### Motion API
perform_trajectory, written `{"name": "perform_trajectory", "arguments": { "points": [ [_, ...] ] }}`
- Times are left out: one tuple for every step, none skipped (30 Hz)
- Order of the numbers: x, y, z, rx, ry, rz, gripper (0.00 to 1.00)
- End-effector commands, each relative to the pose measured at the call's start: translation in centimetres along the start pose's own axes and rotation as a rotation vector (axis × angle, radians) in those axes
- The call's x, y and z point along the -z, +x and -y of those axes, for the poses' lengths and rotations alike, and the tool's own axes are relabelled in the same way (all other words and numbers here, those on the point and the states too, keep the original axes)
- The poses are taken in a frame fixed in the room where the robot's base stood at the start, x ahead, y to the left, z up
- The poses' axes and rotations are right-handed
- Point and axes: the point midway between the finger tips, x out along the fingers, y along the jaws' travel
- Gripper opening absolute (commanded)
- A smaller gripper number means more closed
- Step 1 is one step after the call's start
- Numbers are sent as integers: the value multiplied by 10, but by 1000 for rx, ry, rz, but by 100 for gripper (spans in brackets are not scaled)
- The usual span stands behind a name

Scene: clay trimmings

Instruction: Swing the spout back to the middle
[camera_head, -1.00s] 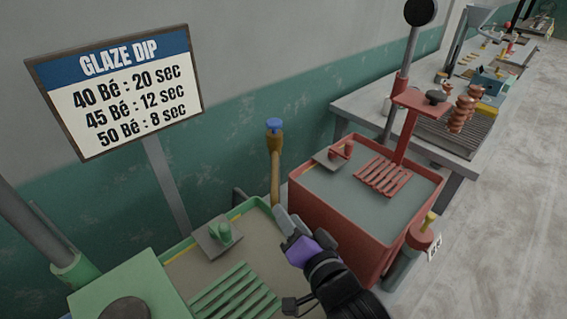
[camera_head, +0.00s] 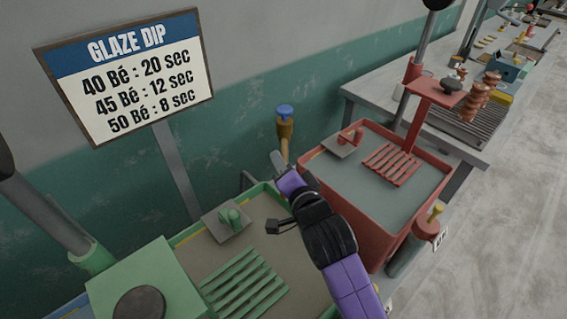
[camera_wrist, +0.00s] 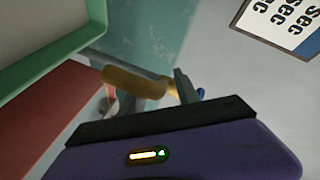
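The spout is a brass-coloured pipe with a blue knob (camera_head: 285,118) on top. It stands at the wall behind the gap between the green and red tubs. In the wrist view its yellow-brass arm (camera_wrist: 135,82) runs sideways just beyond my fingers. My gripper (camera_head: 279,162), with purple and black housing, reaches to the lower part of the spout and covers some of it. In the wrist view a grey finger stands right of the brass arm and the fingers look apart. I cannot tell whether they touch the spout.
The green tub (camera_head: 185,236) with a slatted rack is at lower left. The red tub (camera_head: 420,205) with its red post is right of my arm. A glaze dip sign (camera_head: 130,75) stands at left. A grey bench (camera_head: 375,93) runs along the wall at right.

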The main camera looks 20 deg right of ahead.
Motion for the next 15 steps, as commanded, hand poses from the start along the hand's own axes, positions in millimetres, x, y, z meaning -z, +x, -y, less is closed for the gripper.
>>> {"name": "perform_trajectory", "arguments": {
  "points": [
    [0, 1, 0, 0, 0, 0, 38],
    [0, 1, 0, 0, 0, 0, 38],
    [0, 1, 0, 0, 0, 0, 38],
    [0, 1, 0, 0, 0, 0, 38],
    [0, 1, 0, 0, 0, 0, 38],
    [0, 1, 0, 0, 0, 0, 38],
    [0, 1, 0, 0, 0, 0, 38],
    [0, 1, 0, 0, 0, 0, 32],
    [0, 1, 0, 0, 0, 0, 24],
    [0, 1, 0, 0, 0, 0, 18],
    [0, 1, 0, 0, 0, 0, 12],
    [0, 1, 0, 0, 0, 0, 5],
    [0, 1, 0, 0, 0, 0, 0],
    [0, 1, 0, 0, 0, 0, 0],
    [0, 1, 0, 0, 0, 0, 0]
  ]
}}
